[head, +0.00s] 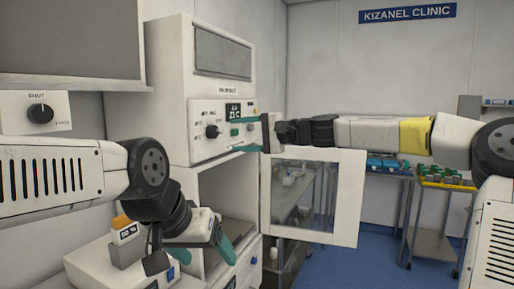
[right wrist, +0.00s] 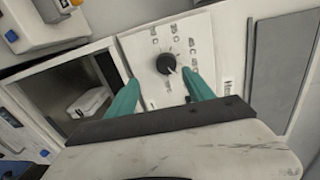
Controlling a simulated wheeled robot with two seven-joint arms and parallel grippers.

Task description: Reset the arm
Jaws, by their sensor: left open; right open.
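My right gripper (head: 246,135) reaches across from the right to the front panel of a tall white cabinet (head: 222,52). Its teal fingers are apart and empty. In the right wrist view the right gripper (right wrist: 160,93) has a black knob (right wrist: 166,63) between its fingertips in the picture; I cannot tell whether they touch it. The knob (head: 212,131) also shows on the panel in the head view. My left gripper (head: 218,243) is low, in front of the cabinet's lower part, with a teal finger showing. It is open, and I see nothing held in it.
The cabinet's glazed door (head: 345,190) stands open beneath my right arm. A white device (head: 95,268) with an orange-topped item (head: 123,228) is close to my left gripper. A trolley with a yellow tray (head: 447,184) stands at the right. Blue floor is clear beyond the door.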

